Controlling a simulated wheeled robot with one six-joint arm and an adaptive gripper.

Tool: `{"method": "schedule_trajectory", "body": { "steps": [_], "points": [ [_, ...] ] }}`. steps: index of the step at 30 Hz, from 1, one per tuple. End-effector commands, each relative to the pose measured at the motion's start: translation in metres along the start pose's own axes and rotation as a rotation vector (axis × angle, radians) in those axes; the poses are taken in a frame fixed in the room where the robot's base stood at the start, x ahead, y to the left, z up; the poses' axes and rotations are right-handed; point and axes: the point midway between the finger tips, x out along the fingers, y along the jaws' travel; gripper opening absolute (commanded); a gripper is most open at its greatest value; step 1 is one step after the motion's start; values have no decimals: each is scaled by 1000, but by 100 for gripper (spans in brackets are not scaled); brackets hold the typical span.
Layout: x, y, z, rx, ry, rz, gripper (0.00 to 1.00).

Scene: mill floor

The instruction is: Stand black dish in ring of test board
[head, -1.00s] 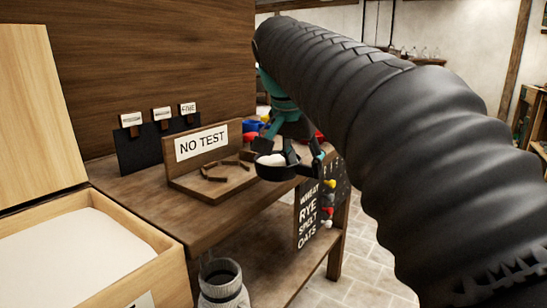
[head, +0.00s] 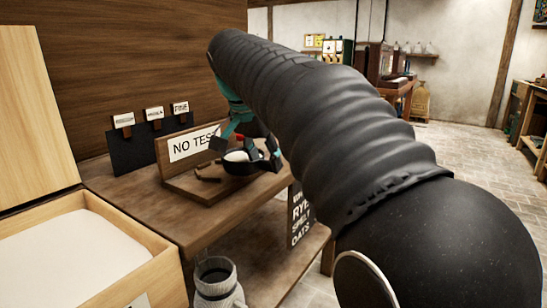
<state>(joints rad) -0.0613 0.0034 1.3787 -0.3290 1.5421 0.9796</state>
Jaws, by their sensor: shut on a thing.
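My gripper (head: 248,153) is shut on the black dish (head: 240,167), which has white stuff in it. The dish is held roughly level over the right part of the test board (head: 205,191), a wooden base with an upright back reading "NO TEST". Brown curved pieces of the ring (head: 207,174) show on the board just left of the dish. The dish and gripper hide the rest of the ring. I cannot tell whether the dish touches the board.
A dark rack (head: 133,154) with several labelled cards stands behind left. A wooden bin (head: 90,240) of white flour is at the front left. A grey-white jar (head: 216,284) stands below the table. A black grain sign (head: 301,215) hangs at the table's right end.

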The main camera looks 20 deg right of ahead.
Motion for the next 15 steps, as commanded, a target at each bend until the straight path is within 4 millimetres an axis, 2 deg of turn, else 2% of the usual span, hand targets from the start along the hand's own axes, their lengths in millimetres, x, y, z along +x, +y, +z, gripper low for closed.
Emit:
{"method": "schedule_trajectory", "body": {
  "steps": [15],
  "points": [
    [2, -45, 1, -2, 1, 0, 0]
  ]
}}
